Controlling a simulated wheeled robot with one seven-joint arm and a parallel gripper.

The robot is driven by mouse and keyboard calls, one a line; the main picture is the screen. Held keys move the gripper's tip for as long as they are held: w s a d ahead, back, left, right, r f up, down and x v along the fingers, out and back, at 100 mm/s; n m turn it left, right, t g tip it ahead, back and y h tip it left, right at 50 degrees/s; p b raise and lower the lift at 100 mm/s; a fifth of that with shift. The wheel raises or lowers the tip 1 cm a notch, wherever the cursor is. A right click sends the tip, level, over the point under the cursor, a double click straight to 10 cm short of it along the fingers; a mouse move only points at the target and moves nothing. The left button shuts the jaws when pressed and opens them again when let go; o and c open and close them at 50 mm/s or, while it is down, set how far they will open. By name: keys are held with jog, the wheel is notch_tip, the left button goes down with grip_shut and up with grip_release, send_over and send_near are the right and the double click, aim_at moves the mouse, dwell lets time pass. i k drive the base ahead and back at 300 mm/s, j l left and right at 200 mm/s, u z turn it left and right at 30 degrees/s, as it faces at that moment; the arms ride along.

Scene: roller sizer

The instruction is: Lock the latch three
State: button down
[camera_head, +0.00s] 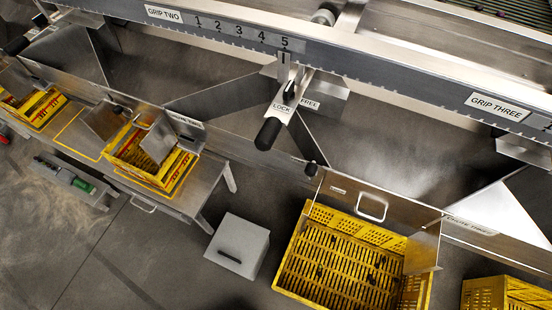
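A metal slider arm with a black handle (268,134) hangs from the grey rail (390,68), just under the number 5 of the scale. A plate on it reads LOCK (282,107), and FREE (310,104) shows to its right. A small dark lever (290,94) sits by these words; I cannot clearly tell which word it points to. The label GRIP THREE (499,107) is on the rail at the right, and GRIP TWO (163,13) is at the upper left. No latch is clearly marked three. My gripper is not in view.
Yellow crates stand below the chutes at the lower middle (283,281), the left (180,183) and the lower right (483,292). A metal flap with a handle (345,200) stands above the middle crate. A grey box (237,246) is on the floor.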

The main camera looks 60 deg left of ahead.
aim_at(312, 168)
jog(key=u, duration=1.2)
